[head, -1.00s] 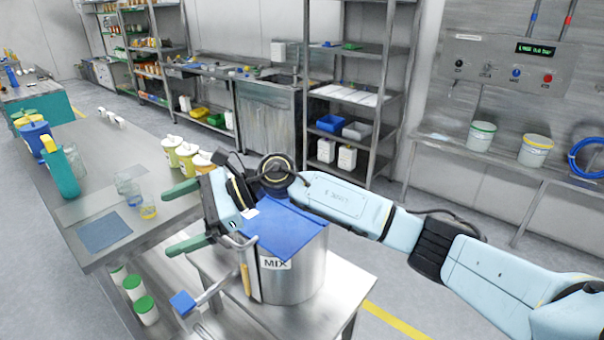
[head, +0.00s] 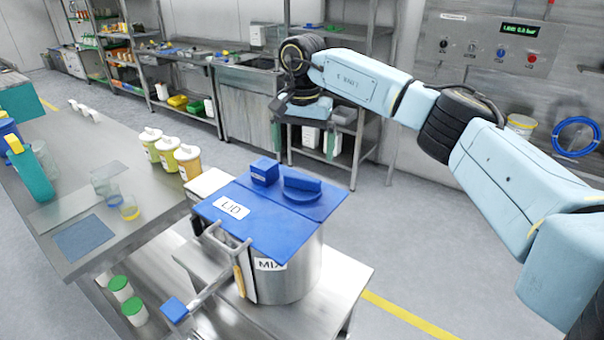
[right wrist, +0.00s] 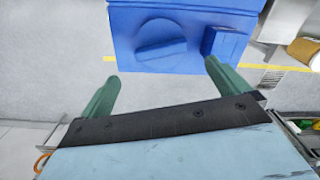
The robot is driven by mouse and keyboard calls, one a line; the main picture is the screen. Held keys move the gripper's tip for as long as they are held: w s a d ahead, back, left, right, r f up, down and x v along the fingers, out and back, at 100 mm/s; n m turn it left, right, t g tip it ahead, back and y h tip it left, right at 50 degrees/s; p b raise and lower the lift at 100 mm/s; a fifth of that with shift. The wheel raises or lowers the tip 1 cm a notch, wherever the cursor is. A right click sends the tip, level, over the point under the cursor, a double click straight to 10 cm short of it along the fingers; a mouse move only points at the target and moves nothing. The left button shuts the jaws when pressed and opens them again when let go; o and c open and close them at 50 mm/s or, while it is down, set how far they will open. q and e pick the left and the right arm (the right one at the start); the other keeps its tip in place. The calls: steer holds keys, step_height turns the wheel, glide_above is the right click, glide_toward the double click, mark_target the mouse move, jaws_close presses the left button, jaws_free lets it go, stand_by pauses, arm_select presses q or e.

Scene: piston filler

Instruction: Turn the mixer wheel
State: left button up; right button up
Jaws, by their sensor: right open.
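A steel pot (head: 300,265) labelled MIX stands on a small metal table. Its blue lid (head: 260,228), labelled LID, lies flat on top. On the lid sits a round blue disc with a raised bar (head: 302,187), which looks like the mixer wheel; it also shows in the right wrist view (right wrist: 160,42). A blue block (head: 265,172) is beside it. My right gripper (head: 304,145) is open and empty, its green fingers pointing down, above and apart from the lid. In the right wrist view its fingers (right wrist: 162,70) frame the near edge of the lid. My left gripper is out of view.
A bent metal handle with a blue end (head: 174,310) sticks out at the pot's front left. The bench on the left holds yellow-and-white jars (head: 187,162), glass beakers (head: 129,207) and a blue mat (head: 94,238). Steel shelves (head: 350,150) stand behind. Floor right of the pot is clear.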

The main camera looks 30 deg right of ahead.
mark_target(302, 177)
step_height(302, 177, down, 8)
steer(key=shift+f, duration=0.1)
stand_by(0.4)
steer(key=c, duration=0.9)
steer(key=shift+o, duration=0.2)
steer(key=shift+p, duration=0.3)
steer(key=m, duration=0.6)
steer(key=shift+w+p, duration=0.1)
steer(key=shift+p, duration=0.3)
steer(key=m+p, duration=0.1)
steer(key=m, duration=0.5)
steer(key=shift+m, duration=0.4)
steer(key=m+p, duration=0.1)
steer(key=m, duration=0.5)
steer(key=m+p, duration=0.1)
steer(key=m, duration=0.4)
steer(key=shift+m+p, duration=0.35)
steer(key=shift+m, duration=0.05)
